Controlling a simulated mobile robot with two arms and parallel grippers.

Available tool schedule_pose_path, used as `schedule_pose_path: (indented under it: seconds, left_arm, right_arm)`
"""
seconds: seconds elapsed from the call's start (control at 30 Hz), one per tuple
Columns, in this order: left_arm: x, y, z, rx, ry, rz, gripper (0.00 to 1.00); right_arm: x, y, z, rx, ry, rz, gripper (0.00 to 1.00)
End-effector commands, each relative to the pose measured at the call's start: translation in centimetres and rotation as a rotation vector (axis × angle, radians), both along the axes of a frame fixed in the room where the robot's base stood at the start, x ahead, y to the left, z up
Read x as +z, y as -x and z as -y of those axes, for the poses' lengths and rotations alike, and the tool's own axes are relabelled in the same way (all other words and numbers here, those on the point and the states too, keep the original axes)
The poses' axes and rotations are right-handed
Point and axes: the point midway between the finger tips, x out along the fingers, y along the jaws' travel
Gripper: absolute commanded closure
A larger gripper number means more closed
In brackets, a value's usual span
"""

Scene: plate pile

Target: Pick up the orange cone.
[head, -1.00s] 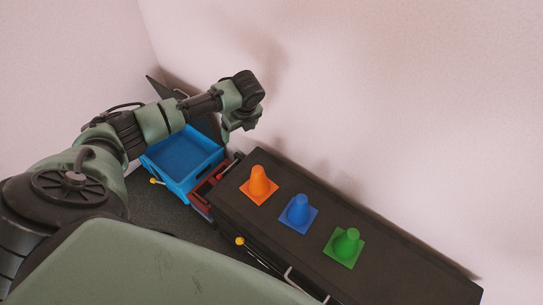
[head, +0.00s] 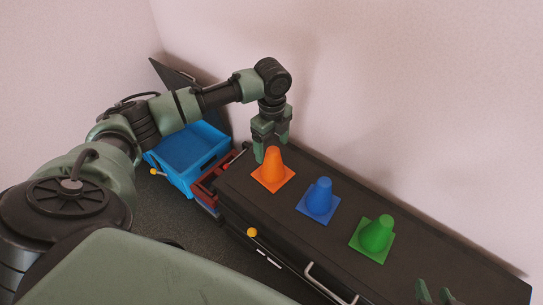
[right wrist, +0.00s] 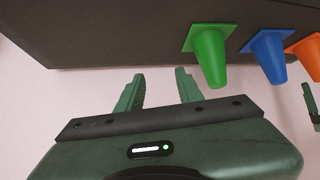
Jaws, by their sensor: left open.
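The orange cone (head: 273,168) stands upright on its square base on the dark cabinet top, at the left end of a row of three cones. It also shows at the right edge of the right wrist view (right wrist: 309,50). My left gripper (head: 270,150) is open, pointing down just behind and above the orange cone, with nothing held. Its fingertips are partly hidden by the cone. My right gripper (head: 434,292) shows at the bottom right of the head view. In the right wrist view it (right wrist: 160,88) is open and empty.
A blue cone (head: 319,196) and a green cone (head: 376,235) stand to the right on the cabinet top (head: 450,265). A blue crate (head: 190,150) and a red crate (head: 208,186) lie to the left. The wall runs close behind the cabinet.

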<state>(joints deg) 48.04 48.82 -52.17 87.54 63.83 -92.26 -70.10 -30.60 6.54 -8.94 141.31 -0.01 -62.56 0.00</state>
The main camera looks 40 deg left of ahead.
Motion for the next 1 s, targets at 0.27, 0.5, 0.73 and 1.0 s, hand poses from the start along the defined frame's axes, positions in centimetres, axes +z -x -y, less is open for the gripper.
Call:
schedule_pose_path:
  seconds: [0.27,0.5,0.73,1.0]
  left_arm:
    - [-1.3,0.0,0.0,-0.001,-0.002,0.0,0.2]
    - [-3.3,0.0,0.3,-0.001,-0.002,-0.001,0.2]
    - [-5.4,0.0,0.4,-0.001,-0.002,-0.001,0.2]
    - [-6.2,0.0,0.4,-0.002,-0.002,0.001,0.2]
  right_arm:
    - [1.4,-1.8,-0.7,0.008,-0.023,0.109,0.64]
    - [4.8,-4.6,-1.9,0.024,-0.074,0.328,0.64]
    - [9.1,-6.4,-2.9,0.038,-0.128,0.553,0.64]
    - [11.3,-6.8,-3.3,0.043,-0.155,0.657,0.64]
